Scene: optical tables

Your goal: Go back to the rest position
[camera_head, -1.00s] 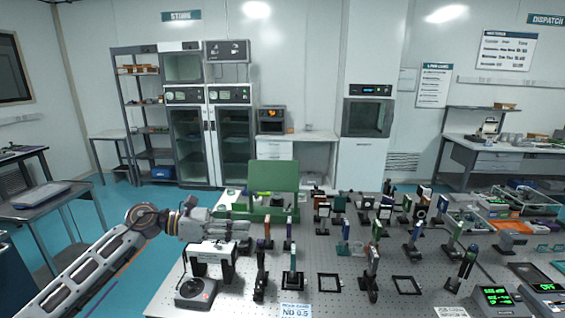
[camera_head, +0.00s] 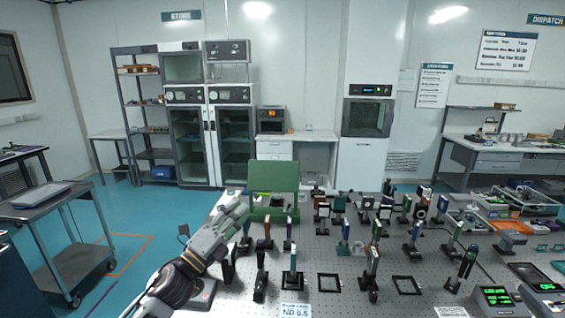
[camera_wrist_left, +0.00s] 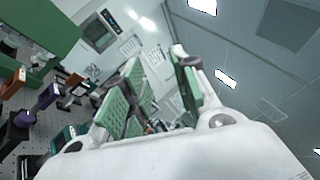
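My left arm comes in from the bottom left of the head view. My left gripper (camera_head: 238,205) is raised over the left part of the optical table (camera_head: 335,252), tilted up and away. In the left wrist view the gripper (camera_wrist_left: 160,85) has its green-padded fingers apart with nothing between them, pointing up toward the far wall and ceiling. My arm hides part of the table's left edge and part of a black base there. My right gripper is in neither view.
Several post-mounted optics crowd the table, with a black empty frame (camera_head: 329,283) near the front. A green box with a raised panel (camera_head: 274,177) stands behind my gripper. A grey cart (camera_head: 45,212) is at the left, with clear blue floor (camera_head: 130,225) between.

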